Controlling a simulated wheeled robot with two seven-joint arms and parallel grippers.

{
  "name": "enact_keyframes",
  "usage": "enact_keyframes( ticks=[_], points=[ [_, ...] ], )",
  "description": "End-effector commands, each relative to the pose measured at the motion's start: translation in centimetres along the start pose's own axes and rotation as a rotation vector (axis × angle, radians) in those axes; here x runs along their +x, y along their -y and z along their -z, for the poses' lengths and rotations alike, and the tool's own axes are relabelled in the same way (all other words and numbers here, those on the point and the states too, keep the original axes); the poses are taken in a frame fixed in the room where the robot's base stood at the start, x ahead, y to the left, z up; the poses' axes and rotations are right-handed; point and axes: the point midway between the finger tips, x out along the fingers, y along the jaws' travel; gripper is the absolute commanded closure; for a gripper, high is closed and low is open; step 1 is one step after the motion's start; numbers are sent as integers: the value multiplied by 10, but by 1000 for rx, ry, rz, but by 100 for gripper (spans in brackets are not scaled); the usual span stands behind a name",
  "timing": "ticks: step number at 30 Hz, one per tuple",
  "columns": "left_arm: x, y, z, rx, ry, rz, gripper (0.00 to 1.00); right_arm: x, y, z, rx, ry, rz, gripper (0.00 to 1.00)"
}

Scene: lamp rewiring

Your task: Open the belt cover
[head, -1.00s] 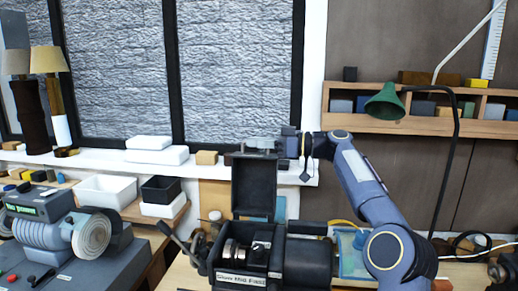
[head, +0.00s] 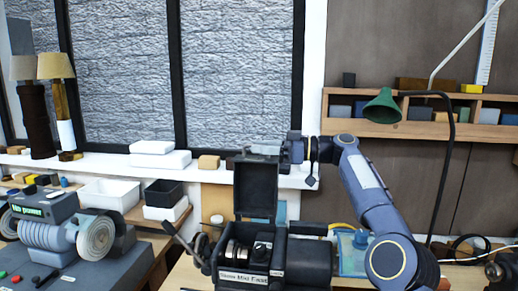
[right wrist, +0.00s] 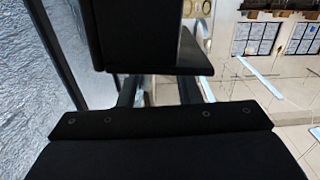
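The belt cover (head: 256,190) is a black, box-like lid standing upright, swung up above the dark machine (head: 304,258) on the bench. With the lid up, metal pulleys (head: 237,252) show in the open housing below. My right gripper (head: 262,151) is at the cover's top edge, reaching in from the right. In the right wrist view the cover is probably the dark block (right wrist: 145,35) across the top, very close to the fingers. The right fingers (right wrist: 160,92) stand apart there, with a gap visible between them. Whether they touch the cover is unclear. My left gripper is out of view.
A lever (head: 183,244) sticks up left of the machine. A bench grinder (head: 60,238) stands at the left. White trays (head: 110,194) and a black bin (head: 163,192) lie behind. A green lamp (head: 383,106) hangs at the right, above my right arm.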

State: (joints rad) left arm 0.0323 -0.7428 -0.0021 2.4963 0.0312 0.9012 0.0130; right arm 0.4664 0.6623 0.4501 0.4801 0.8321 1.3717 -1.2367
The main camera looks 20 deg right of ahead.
Motion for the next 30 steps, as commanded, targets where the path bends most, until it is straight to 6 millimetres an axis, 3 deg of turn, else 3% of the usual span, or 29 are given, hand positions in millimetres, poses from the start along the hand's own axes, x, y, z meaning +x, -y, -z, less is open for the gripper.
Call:
enact_keyframes(
  ticks=[6,12,30],
  points=[
    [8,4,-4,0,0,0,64,-40,-1,-2,-1,-1,-5,69],
    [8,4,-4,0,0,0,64,-62,0,-1,0,0,-4,69],
    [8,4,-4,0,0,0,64,-63,2,0,3,4,-1,69]
  ],
)
